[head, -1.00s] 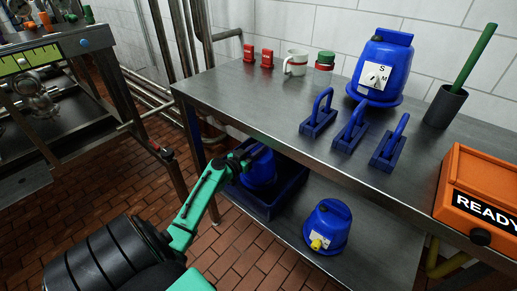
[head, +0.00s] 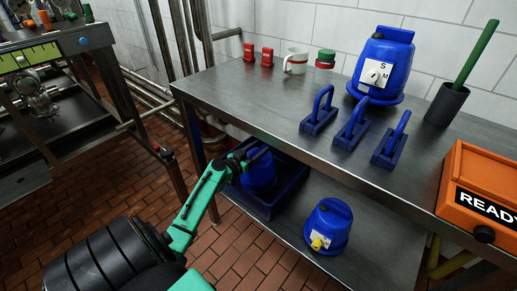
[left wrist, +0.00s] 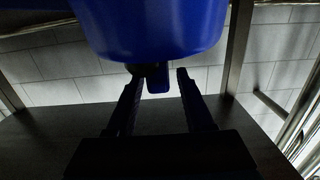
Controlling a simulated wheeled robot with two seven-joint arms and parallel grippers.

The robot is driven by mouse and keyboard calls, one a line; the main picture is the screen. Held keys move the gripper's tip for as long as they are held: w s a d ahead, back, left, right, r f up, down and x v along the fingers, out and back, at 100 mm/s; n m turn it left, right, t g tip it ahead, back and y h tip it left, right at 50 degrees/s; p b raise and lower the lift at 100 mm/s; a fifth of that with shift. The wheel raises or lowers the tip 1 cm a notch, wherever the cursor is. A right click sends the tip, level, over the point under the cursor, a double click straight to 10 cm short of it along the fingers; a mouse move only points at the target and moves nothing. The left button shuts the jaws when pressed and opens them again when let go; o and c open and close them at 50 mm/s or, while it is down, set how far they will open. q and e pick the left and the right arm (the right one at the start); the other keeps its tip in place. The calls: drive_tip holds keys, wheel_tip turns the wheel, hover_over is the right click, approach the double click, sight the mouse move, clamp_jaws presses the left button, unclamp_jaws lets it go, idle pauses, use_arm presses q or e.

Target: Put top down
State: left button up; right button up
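My left gripper (head: 254,157) is at the lower shelf, over a blue top (head: 259,178) that sits in a dark blue crate (head: 284,200). In the left wrist view the two fingers (left wrist: 160,88) are apart. A blue body (left wrist: 155,30) fills the upper part of that view, with a small blue tab and a dark knob showing between or just beyond the fingertips. I cannot tell whether the fingers touch it. Another blue top (head: 329,226) with a yellow knob stands on the lower shelf. My right gripper is not in view.
The metal table (head: 258,109) above carries a blue unit marked S and M (head: 381,65), several blue handles (head: 352,123), a mug (head: 296,62), red items (head: 267,57), a dark cup (head: 446,104) and an orange READY box (head: 478,195). Its front edge and leg are close to my left arm.

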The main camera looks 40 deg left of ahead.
use_arm(q)
drive_tip(key=shift+r, duration=0.15)
drive_tip(key=shift+s+r+p, duration=0.4)
drive_tip(key=shift+s+p, duration=0.05)
drive_tip(key=shift+p, duration=0.5)
drive_tip(key=s+b, duration=0.1)
drive_tip(key=s, duration=1)
drive_tip(key=shift+d+r+b, duration=0.15)
drive_tip(key=shift+r+b, duration=0.2)
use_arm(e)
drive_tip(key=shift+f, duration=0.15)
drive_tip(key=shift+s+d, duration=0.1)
